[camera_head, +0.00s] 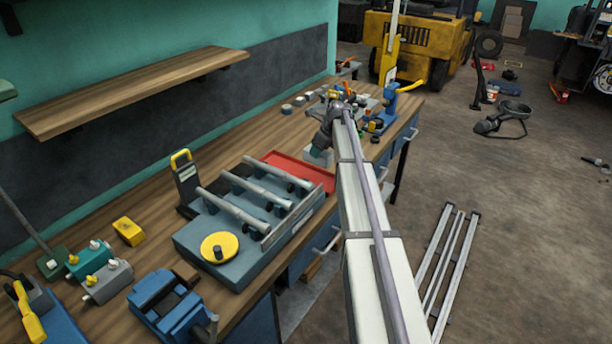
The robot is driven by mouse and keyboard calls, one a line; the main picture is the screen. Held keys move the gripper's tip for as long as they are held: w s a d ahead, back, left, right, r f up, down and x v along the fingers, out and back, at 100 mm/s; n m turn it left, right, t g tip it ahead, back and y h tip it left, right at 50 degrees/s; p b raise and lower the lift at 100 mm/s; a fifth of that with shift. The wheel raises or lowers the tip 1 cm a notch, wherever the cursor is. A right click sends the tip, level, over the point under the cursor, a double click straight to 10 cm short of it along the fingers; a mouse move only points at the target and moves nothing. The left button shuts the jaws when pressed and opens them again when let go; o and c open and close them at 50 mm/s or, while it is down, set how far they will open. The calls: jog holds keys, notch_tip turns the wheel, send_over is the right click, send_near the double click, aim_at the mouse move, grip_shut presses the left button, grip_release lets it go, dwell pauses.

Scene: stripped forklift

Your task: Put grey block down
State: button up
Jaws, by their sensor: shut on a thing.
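My arm reaches away from the camera along the workbench (235,120). My gripper (321,144) is at its far end, small and partly hidden by the wrist. It is shut on a small pale grey block (317,157), which shows just below the fingers. The block is over the bench near the far end of a red tray (318,179). I cannot tell whether its underside touches the bench top.
A grey-blue fixture with several rods and a yellow disc (220,247) stands on the near bench. A blue vise (165,305) and small teal and grey boxes (108,280) are at the near left. Parts crowd the bench beyond my gripper. Bare wood lies left of the tray.

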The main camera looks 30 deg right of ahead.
aim_at(328, 154)
notch_tip(328, 154, down, 10)
jog(key=b, duration=0.8)
jog(key=shift+r, duration=0.4)
jog(key=shift+f, duration=0.15)
jog(key=o, duration=1.3)
jog(key=shift+s+r+p, duration=0.1)
jog(key=shift+r+p, duration=0.35)
jog(key=shift+r, duration=0.05)
jog(key=p+v, duration=1)
jog(key=v, duration=0.1)
jog(key=shift+s+d+r+p, duration=0.1)
jog(key=shift+d+r+p, duration=0.05)
jog(key=shift+r+p, duration=0.2)
jog(key=shift+f, duration=0.2)
